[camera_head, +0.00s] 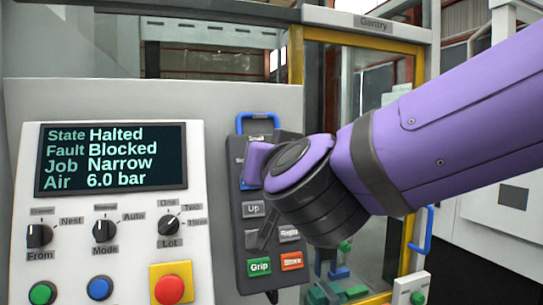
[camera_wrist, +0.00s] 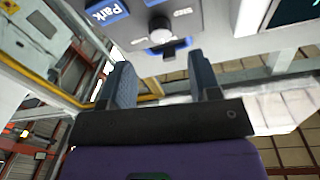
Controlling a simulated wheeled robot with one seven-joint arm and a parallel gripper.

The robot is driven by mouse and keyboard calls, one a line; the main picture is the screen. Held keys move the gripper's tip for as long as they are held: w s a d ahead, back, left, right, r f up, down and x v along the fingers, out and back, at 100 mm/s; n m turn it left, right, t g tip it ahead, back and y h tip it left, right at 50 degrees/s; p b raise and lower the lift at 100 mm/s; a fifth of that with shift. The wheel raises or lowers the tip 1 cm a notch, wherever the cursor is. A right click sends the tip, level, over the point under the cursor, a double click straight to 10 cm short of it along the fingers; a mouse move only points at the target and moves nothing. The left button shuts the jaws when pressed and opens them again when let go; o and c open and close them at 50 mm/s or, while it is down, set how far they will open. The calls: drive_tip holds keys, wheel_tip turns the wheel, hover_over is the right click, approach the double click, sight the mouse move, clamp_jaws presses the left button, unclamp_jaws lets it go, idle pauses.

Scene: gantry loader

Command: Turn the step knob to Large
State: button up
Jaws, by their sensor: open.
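My gripper (camera_wrist: 164,72) is open in the wrist view, its two dark fingers apart with nothing between them. A round knob (camera_wrist: 161,33), dark with a pale front, lies just beyond the fingertips, between their lines and apart from them. It sits on the grey pendant panel (camera_wrist: 215,35) near a blue Park button (camera_wrist: 107,12). Its label and pointer direction cannot be read there. In the head view, the pendant (camera_head: 240,240) shows a "Small" label at its top. My wrist covers the area below that label, so the step knob's setting is hidden.
The pendant has a blue handle (camera_head: 257,118) on top and Grip (camera_head: 259,267) and red (camera_head: 291,261) buttons below. Left of it, a console has a screen (camera_head: 111,158), knobs and a red stop button (camera_head: 170,289). A yellow-framed glass enclosure (camera_head: 296,60) stands behind.

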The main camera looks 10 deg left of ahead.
drive_tip(key=x, duration=0.6)
drive_tip(key=c, duration=0.9)
